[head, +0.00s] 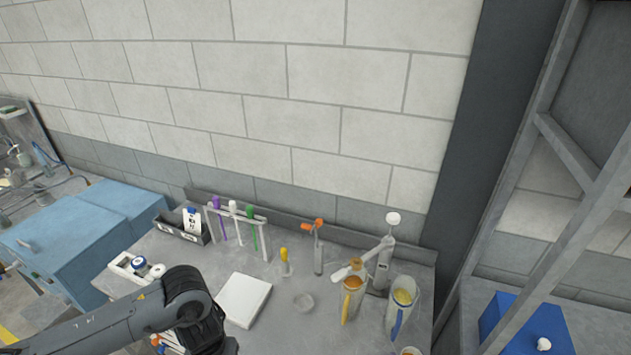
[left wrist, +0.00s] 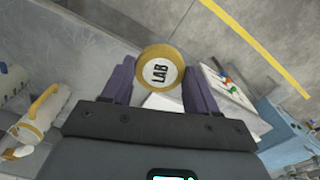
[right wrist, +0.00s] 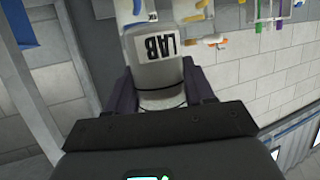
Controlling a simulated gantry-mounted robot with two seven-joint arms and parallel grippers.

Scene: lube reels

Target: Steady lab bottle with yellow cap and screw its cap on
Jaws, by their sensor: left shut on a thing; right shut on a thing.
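In the left wrist view, my left gripper (left wrist: 160,82) is shut on a round yellow cap (left wrist: 142,62) with a white disc marked LAB on top. No bottle shows beneath the cap. In the right wrist view, my right gripper (right wrist: 163,85) is shut on a pale lab bottle (right wrist: 158,72) with a LAB label that reads upside down in the picture. No yellow cap shows on the bottle, and its part nearest the gripper body is hidden. In the head view only my left arm shows at the bottom left; neither set of fingertips nor the bottle is visible there.
A white pad (head: 243,299) lies near my left arm. Blue cabinets (head: 70,240) stand left.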

